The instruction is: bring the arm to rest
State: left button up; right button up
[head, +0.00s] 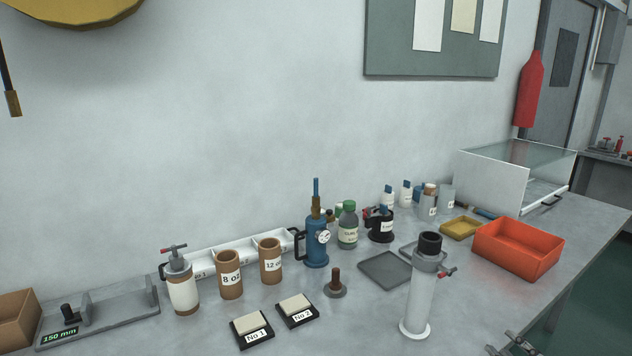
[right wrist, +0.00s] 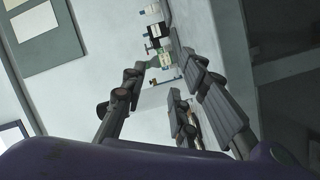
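My right gripper (head: 515,346) shows only in part at the bottom edge of the head view, low in front of the bench. In the right wrist view its fingers (right wrist: 168,82) are spread apart with nothing held between them. The bench and wall show beyond them. My left gripper is in neither view. The grey bench (head: 370,318) carries the cup-forming gear. A clear cylinder with a dark top and red-handled clamp (head: 420,300) stands upright near its front edge, left of my right gripper and apart from it.
An orange bin (head: 518,249) and a glass-topped case (head: 490,180) stand at the right. Bare bench lies between cylinder and bin.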

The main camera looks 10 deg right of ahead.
jog(key=s+a+f+m+g+h+p, duration=0.1)
jog(key=s+a+f+m+g, duration=0.25)
jog(key=s+a+f, duration=0.4)
jog(key=s+a+f+m+g+h+p, duration=0.1)
jog(key=s+a+f+m+g, duration=0.1)
jog(key=s+a+f+m, duration=0.55)
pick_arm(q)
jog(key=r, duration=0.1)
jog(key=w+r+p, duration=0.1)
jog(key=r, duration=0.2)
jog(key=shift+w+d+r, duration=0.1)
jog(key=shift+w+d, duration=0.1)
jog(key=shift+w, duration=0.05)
pick_arm(e)
jog(key=s+a+f+g+y, duration=0.1)
jog(key=s+a+f, duration=0.3)
jog(key=s+a, duration=0.2)
jog(key=s+a+f+m+g, duration=0.1)
jog(key=s+a+f+g, duration=0.1)
jog(key=s+a, duration=0.5)
jog(key=shift+a+f+y, duration=0.4)
jog(key=shift+f, duration=0.45)
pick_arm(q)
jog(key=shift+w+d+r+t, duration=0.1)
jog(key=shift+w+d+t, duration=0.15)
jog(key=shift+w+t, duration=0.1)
pick_arm(e)
jog(key=shift+s, duration=0.1)
